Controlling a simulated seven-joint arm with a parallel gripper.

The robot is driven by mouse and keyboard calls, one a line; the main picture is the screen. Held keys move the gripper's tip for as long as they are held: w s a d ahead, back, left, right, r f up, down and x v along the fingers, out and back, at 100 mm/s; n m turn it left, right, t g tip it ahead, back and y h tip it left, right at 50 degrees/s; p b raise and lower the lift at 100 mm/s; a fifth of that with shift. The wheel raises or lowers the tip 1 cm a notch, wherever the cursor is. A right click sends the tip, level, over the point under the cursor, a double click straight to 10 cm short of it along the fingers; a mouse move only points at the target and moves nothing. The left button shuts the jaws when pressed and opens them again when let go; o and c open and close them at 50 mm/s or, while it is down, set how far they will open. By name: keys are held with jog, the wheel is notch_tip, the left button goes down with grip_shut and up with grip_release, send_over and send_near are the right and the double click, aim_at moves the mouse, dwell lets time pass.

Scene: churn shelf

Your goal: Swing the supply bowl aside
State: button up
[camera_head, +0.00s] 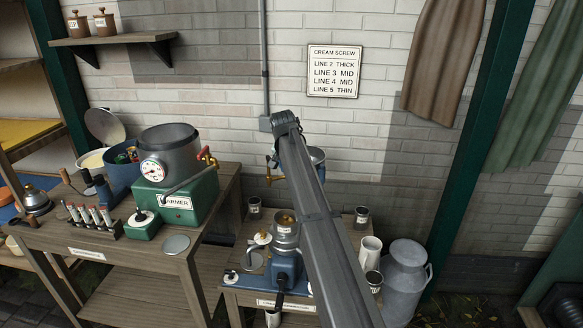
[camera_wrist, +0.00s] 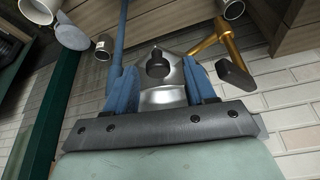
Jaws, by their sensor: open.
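The supply bowl (camera_head: 318,155), a grey metal vessel, shows in the head view only as a rim and side, partly hidden behind my arm. A brass tap (camera_head: 272,170) sticks out at its left. In the wrist view, what looks like the same bowl (camera_wrist: 163,97) has a dark round knob (camera_wrist: 157,65) facing me. The brass tap with a dark handle (camera_wrist: 236,72) is at its right. My gripper (camera_wrist: 156,72) is open, with its blue fingers on either side of the knob and apart from it.
Below the bowl, a low bench holds a blue machine (camera_head: 285,262) with a metal top, small dark jars and a white jug (camera_head: 370,252). A milk can (camera_head: 404,280) stands at right. The green warmer (camera_head: 176,200) is on the left table. A wall sign (camera_head: 333,71) hangs behind.

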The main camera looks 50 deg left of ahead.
jog(key=v, duration=1.4)
jog(key=shift+w+f, duration=0.1)
